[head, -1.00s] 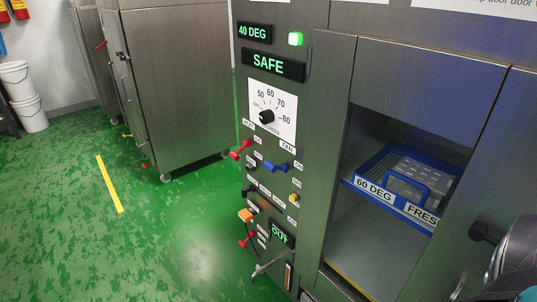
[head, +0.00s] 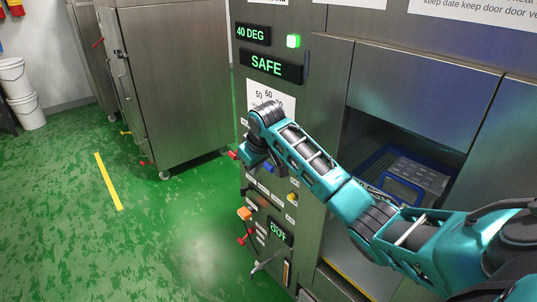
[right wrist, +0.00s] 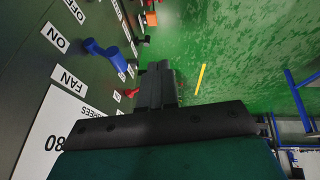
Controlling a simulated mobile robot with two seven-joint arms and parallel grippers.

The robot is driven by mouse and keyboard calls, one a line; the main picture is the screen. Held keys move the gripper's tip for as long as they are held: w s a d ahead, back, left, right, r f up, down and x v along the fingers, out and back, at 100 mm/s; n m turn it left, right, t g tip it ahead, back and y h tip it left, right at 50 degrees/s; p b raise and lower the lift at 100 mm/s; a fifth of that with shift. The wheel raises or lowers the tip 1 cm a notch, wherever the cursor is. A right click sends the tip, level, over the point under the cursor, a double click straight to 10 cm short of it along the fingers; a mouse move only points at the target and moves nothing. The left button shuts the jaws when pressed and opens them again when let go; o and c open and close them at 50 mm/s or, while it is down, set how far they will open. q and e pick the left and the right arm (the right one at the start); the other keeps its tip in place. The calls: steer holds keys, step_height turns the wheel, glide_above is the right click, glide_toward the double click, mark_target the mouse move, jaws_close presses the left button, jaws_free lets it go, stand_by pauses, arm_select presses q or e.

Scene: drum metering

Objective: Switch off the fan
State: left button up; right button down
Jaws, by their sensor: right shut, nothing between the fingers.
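The fan switch is a blue lever (right wrist: 106,54) on the dark panel, beside the FAN label (right wrist: 68,80) and the ON label (right wrist: 55,39). In the head view only a bit of the blue lever (head: 268,168) shows below my right gripper (head: 250,158); the arm hides its label. In the right wrist view my right gripper (right wrist: 158,85) is shut and empty, in front of the panel and to the right of the lever, with a visible gap in the picture. My left gripper is not in view.
Red levers (head: 233,155), a yellow one (head: 293,197) and an orange one (head: 245,214) sit nearby on the panel. The dial is mostly hidden by my arm. A blue tray (head: 440,180) stands in the open hatch.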

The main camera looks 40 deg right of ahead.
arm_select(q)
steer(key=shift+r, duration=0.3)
arm_select(e)
steer(key=d+r+m+g, duration=0.1)
steer(key=d+r, duration=0.3)
steer(key=r, duration=0.7)
steer(key=shift+d+r, duration=0.25)
steer(key=shift+r, duration=0.1)
steer(key=shift+w, duration=0.1)
